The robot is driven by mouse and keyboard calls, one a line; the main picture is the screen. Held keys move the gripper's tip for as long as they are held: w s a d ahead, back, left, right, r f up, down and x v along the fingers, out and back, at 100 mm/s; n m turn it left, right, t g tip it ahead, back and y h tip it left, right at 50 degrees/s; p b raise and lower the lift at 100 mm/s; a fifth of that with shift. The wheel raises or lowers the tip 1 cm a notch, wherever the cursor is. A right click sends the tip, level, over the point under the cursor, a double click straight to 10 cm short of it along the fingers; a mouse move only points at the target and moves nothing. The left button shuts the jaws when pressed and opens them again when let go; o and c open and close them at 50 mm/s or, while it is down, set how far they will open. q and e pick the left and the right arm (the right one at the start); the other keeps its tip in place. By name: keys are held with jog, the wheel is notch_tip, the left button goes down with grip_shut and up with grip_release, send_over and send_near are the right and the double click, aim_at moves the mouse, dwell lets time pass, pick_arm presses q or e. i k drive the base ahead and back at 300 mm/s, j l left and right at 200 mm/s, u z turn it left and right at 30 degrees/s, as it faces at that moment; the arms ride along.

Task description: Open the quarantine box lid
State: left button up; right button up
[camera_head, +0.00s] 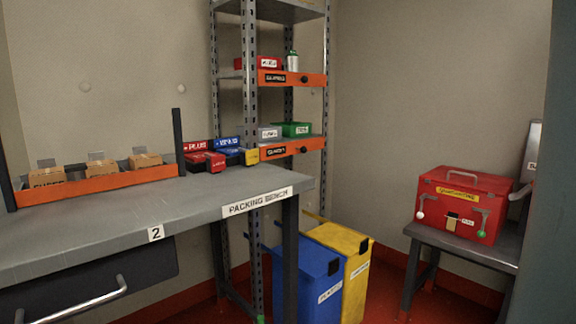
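The quarantine box (455,222) is a red box with a yellow label, standing on a small grey table at the right. Its red lid (466,182) looks shut and has a pale handle (463,175) on top. Hanging pieces with a white end and a green end show on its front, with a small tan tag between them. Neither of my grippers shows in the head view.
A grey packing bench (210,205) fills the left, with an orange rack (100,185) of cartons. A metal shelf (250,100) stands behind it. A blue bin (305,280) and a yellow bin (352,265) stand between bench and small table (425,233). Red floor shows between the bins and table.

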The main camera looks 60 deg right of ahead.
aim_at(492, 185)
jog(key=z, duration=2.9)
jog(key=i+l+z, duration=0.1)
jog(key=i, duration=0.45)
jog(key=i+l+z, duration=0.1)
jog(key=i, duration=0.5)
